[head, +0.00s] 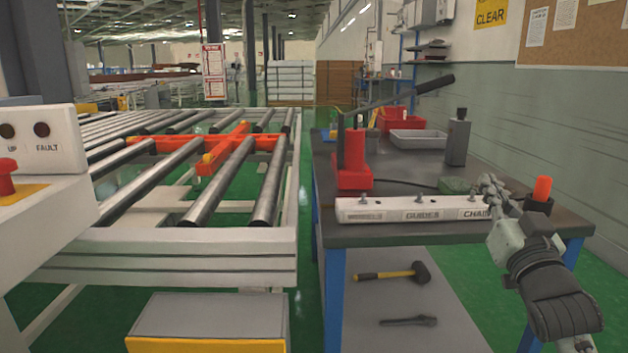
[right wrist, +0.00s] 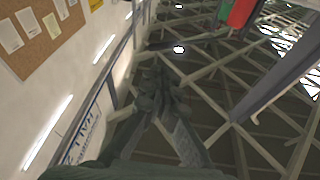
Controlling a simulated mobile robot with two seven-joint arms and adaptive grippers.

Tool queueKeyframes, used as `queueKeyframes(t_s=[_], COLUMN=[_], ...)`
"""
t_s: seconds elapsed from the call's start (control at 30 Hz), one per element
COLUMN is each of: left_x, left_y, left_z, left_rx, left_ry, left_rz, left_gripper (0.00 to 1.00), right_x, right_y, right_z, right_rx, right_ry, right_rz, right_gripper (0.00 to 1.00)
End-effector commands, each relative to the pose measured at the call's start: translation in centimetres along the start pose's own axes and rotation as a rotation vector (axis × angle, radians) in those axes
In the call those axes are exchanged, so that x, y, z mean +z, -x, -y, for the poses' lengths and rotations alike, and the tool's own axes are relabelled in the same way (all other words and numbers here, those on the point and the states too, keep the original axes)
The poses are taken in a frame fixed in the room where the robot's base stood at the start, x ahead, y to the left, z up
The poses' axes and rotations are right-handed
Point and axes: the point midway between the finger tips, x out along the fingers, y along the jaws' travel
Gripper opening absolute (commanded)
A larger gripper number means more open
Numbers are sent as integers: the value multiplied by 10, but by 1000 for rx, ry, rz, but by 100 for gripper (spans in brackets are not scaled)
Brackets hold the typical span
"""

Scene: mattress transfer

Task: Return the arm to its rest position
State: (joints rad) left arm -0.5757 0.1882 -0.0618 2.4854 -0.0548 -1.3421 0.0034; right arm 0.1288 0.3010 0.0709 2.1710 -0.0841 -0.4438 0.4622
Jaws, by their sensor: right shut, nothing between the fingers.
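My right arm comes in from the lower right of the head view. Its gripper (head: 489,184) points up and away, above the right end of the white labelled strip (head: 420,209) on the workbench. The gripper is shut with nothing in it. In the right wrist view the closed fingers (right wrist: 158,84) point toward the ceiling trusses and nothing is between them. I cannot tell if the gripper touches the strip. My left gripper and left arm are not in view.
The workbench (head: 460,233) carries a red lever press (head: 353,160), a grey tray (head: 418,139), a red bin and an orange-topped item (head: 542,188). A mallet (head: 420,272) and wrench lie on its lower shelf. A roller conveyor (head: 170,262) and control box (head: 45,150) stand left.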

Motion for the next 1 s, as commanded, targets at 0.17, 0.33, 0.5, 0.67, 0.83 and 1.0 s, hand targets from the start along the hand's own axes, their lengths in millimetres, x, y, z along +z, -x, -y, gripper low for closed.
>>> queueKeyframes(t_s=[0.17, 0.33, 0.5, 0.67, 0.83, 1.0], left_x=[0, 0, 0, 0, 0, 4], left_y=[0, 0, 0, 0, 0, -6], left_z=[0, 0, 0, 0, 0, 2], left_rx=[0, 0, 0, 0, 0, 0], left_ry=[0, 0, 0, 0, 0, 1], left_rz=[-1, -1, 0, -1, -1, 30], left_gripper=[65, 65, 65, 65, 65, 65], right_x=[97, 182, 228, 249, 259, 268], right_y=[61, 152, 234, 293, 344, 377], right_z=[5, 10, 16, 19, 23, 22], right_rx=[36, 40, 16, -13, -45, -64], right_ry=[77, 169, 238, 278, 308, 329], right_rz=[309, 650, 912, 1085, 1227, 1345], right_gripper=[0, 0, 0, 0, 0, 0])
